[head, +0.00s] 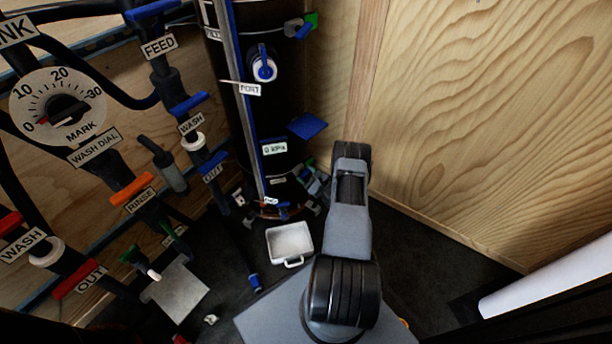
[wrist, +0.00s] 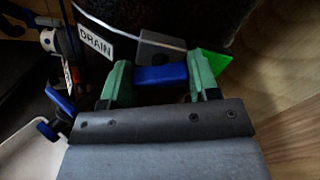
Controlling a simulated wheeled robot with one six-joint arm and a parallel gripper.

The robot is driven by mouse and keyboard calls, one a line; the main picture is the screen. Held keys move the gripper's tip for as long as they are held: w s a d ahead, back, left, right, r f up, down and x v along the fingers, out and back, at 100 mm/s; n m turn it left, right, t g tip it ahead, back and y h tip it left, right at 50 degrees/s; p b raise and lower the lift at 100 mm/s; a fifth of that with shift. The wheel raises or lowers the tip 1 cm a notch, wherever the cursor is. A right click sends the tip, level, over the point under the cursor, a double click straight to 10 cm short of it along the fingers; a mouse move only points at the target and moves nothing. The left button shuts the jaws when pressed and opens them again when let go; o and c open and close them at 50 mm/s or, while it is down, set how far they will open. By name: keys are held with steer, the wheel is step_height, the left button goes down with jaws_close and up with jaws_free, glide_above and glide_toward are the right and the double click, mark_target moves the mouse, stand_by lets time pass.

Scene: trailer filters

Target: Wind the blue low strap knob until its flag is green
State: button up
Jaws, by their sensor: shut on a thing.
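The blue low strap knob (wrist: 160,77) is a bar between the two green fingers of my gripper (wrist: 157,84) in the wrist view. My gripper is shut on it. Behind the knob is a grey block (wrist: 158,46) on a pale strap around the black cylinder. A green flag (wrist: 214,63) sticks out to the right of the block, beside the right finger. In the head view my gripper (head: 318,188) is at the cylinder's lower right, small and partly hidden by my arm; the knob cannot be made out clearly there.
The black cylinder (head: 268,118) stands in the corner by wooden walls. A higher blue strap knob (head: 303,30) has a green flag (head: 312,19). A DRAIN label (wrist: 95,42) is left of my gripper. A white tray (head: 290,243) lies on the floor below. Pipes and valves fill the left.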

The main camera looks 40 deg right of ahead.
steer(key=o, duration=0.9)
steer(key=s+p, duration=0.1)
steer(key=s, duration=0.3)
steer(key=s+d+p, duration=0.1)
steer(key=s, duration=0.4)
steer(key=s+d+p, duration=0.1)
steer(key=s, duration=0.3)
steer(key=shift+s+d+p, duration=0.2)
steer(key=shift+s+p, duration=0.15)
